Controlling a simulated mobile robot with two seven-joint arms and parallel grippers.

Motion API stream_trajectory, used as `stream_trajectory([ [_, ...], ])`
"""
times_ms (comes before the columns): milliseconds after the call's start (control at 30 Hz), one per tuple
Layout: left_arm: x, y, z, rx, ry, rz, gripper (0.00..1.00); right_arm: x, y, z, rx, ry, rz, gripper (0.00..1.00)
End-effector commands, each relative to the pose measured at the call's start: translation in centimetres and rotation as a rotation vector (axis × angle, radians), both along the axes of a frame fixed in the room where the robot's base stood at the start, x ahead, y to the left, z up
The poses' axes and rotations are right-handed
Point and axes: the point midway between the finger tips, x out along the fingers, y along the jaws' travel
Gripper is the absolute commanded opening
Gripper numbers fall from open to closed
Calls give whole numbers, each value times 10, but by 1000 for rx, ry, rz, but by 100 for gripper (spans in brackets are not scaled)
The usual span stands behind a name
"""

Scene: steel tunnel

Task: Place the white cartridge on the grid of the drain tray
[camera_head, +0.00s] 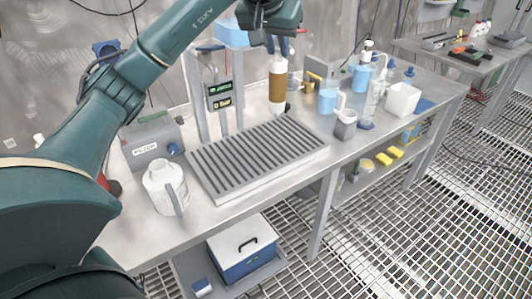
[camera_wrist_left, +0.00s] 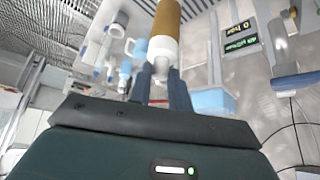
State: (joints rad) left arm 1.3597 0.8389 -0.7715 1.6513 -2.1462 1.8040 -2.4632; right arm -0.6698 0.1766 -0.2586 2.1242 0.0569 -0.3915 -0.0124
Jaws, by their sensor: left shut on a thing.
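The white cartridge (camera_head: 277,88) has a brown band around its middle and hangs upright in my left gripper (camera_head: 280,48), which is shut on it at its top end. In the left wrist view the cartridge (camera_wrist_left: 165,22) sits between the two fingers of the left gripper (camera_wrist_left: 161,80). The drain tray (camera_head: 255,158) is a grey slatted grid in a light frame on the bench. In the head view the cartridge's lower end appears near the tray's back right edge, apparently above the bench. My right gripper is not in view.
A display stand (camera_head: 220,97) is behind the tray. A filter box (camera_head: 152,140) and a white jug (camera_head: 165,187) stand left of it. A grey cup (camera_head: 345,126), blue mugs, bottles and a white bin (camera_head: 403,99) stand to the right. The grid is bare.

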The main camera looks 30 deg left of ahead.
Motion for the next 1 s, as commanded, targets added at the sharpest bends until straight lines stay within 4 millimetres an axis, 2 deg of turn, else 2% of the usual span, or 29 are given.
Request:
stream_trajectory([
  [33,3,14,3,-8,1,17,0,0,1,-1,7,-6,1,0],
  [100,5,27,5,-13,6,25,0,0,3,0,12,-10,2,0],
  [200,5,34,-3,-15,10,29,0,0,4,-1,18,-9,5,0],
  [600,4,34,-103,-14,12,27,0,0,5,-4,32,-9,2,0],
  [700,5,33,-118,-15,10,27,0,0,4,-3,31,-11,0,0],
  [867,5,33,-129,-15,7,27,0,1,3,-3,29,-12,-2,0],
  [1000,4,33,-151,-16,12,27,0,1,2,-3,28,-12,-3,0],
])
